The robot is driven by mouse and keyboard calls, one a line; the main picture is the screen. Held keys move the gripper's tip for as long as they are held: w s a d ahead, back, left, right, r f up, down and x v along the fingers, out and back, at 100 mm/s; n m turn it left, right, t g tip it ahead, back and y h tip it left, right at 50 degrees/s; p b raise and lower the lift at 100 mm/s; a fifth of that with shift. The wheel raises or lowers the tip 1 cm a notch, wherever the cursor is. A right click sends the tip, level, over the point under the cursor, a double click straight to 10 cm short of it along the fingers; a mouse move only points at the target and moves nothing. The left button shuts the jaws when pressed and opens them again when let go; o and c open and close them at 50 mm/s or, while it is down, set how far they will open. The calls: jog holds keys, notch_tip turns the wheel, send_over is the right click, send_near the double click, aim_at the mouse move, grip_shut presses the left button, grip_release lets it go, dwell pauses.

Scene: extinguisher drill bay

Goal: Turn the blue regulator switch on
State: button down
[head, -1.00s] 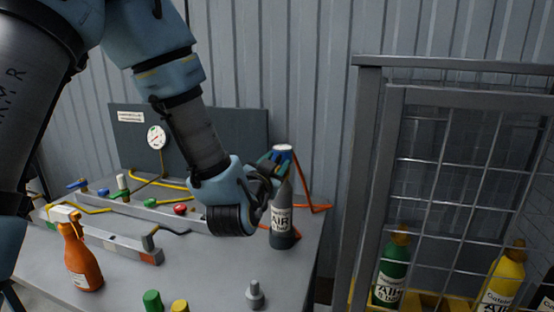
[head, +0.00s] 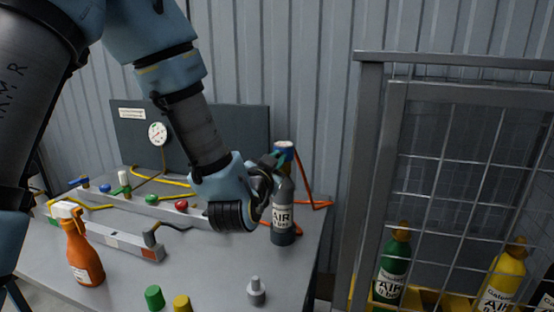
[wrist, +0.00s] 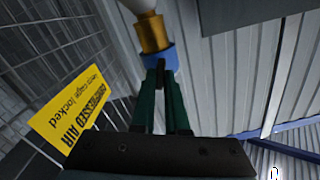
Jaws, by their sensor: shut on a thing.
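The grey bottle (head: 283,218) marked AIR stands upright at the right end of the bench. At its top is the blue regulator switch (head: 284,145), next to my gripper (head: 278,159). In the wrist view the blue switch (wrist: 172,60) is a blue band beside a brass fitting (wrist: 152,33). The green fingers of my gripper (wrist: 159,66) are closed together on the blue band. The bottle's neck is partly hidden by my gripper in the head view.
The bench (head: 205,275) carries an orange spray bottle (head: 82,252), a gauge (head: 157,134), coloured knobs and hoses. An orange hose (head: 305,185) runs beside the bottle. A mesh cage (head: 460,160) with green and yellow bottles stands at the right. A yellow sign (wrist: 70,110) shows in the wrist view.

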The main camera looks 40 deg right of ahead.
jog(key=shift+f, duration=0.1)
jog(key=n+b, duration=0.4)
jog(key=shift+w+a+n+b, duration=0.1)
jog(key=shift+n+b, duration=0.2)
jog(key=shift+b, duration=0.1)
jog(key=c, duration=0.9)
grip_release()
